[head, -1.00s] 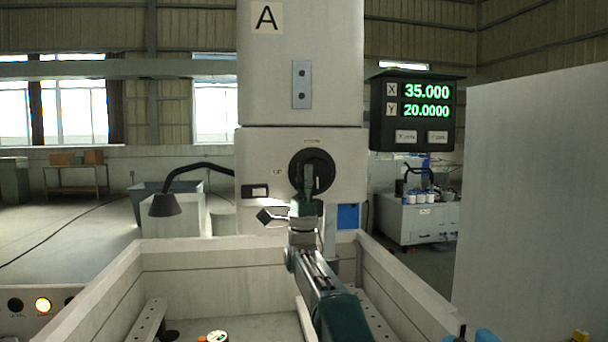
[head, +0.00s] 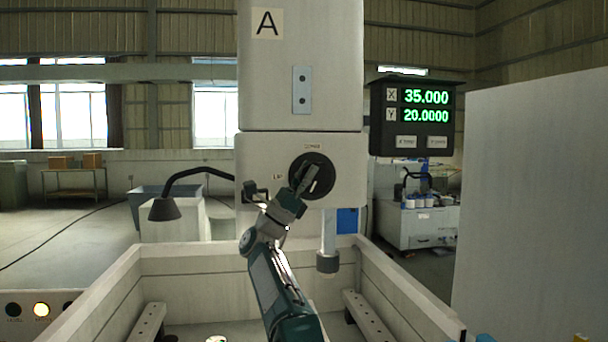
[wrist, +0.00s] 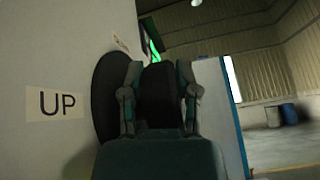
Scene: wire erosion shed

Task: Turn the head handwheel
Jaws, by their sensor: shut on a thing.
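The head handwheel (head: 324,178) is a round black disc on the front of the pale machine head (head: 345,150). My gripper (head: 305,178) reaches it from the lower left and covers part of its left side. In the wrist view my gripper (wrist: 160,85) has its two fingers on either side of a thick black grip (wrist: 160,95) and is shut on it. The handwheel's disc (wrist: 106,100) shows edge-on behind the left finger. An "UP" label (wrist: 57,103) is on the head beside it. The grip's far end is hidden.
A black lamp (head: 165,208) on a bent arm is left of the head. A vertical cylinder (head: 328,262) hangs below the head. Pale tank walls (head: 200,262) surround the space below. A large pale panel (head: 535,200) stands at right.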

